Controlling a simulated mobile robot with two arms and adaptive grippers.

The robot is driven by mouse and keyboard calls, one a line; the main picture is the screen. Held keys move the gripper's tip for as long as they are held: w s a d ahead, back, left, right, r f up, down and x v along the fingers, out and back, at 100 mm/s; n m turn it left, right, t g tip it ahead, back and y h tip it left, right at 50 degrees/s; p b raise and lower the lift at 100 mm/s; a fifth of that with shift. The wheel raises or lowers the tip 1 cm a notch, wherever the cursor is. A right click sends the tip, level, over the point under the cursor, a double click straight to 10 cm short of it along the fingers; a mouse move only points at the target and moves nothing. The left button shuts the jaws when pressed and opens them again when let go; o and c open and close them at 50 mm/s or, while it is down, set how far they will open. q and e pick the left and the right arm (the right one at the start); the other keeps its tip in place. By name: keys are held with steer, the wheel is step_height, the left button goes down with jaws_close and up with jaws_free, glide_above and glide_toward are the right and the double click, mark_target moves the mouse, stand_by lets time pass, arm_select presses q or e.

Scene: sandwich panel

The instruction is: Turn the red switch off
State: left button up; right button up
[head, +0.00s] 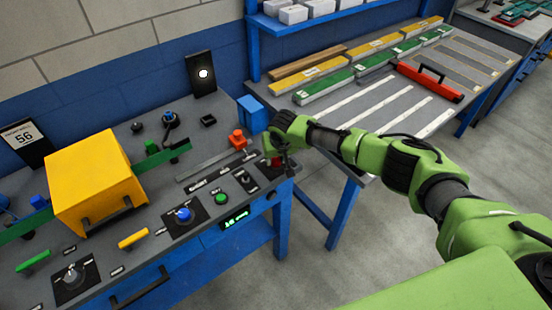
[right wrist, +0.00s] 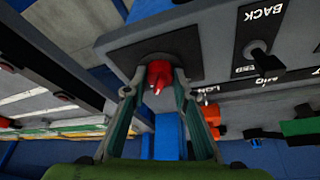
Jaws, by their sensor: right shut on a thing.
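The red switch (right wrist: 158,74) is a red knob with a small pale mark on a dark round base. It sits on the panel's grey surface in the right wrist view. My right gripper (right wrist: 155,84) has one finger on each side of the knob and is shut on it. In the head view the red switch (head: 276,162) shows only as a small red patch at the panel's right end, mostly hidden by my right gripper (head: 275,152). My left gripper is not in view.
An orange-red knob (head: 238,137) and a blue box (head: 252,112) stand close to my right gripper. A black BACK toggle (right wrist: 262,55) is nearby. A yellow box (head: 92,172) stands at the left. A second table with a red case (head: 430,80) is at the right.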

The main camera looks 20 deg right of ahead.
steer(key=shift+d+n, duration=0.1)
steer(key=shift+n, duration=0.2)
steer(key=n+y+b, duration=0.1)
steer(key=n, duration=0.1)
steer(key=shift+f+n, duration=0.15)
steer(key=shift+n, duration=0.25)
steer(key=n+y+b, duration=0.1)
steer(key=n+b, duration=0.1)
steer(key=shift+d+f+n, duration=0.1)
steer(key=shift+d+n, duration=0.05)
steer(key=shift+n, duration=0.25)
steer(key=n+g+y+b, duration=0.1)
steer(key=n+b, duration=0.1)
steer(key=n+y+b, duration=0.1)
steer(key=n+b, duration=0.2)
steer(key=shift+w+g, duration=0.15)
steer(key=shift+g, duration=0.25)
steer(key=shift+d+r+n+g+b, duration=0.15)
steer(key=shift+n+g+b, duration=0.35)
steer(key=shift+n+b, duration=1.1)
steer(key=shift+r, duration=0.1)
steer(key=o, duration=1.1)
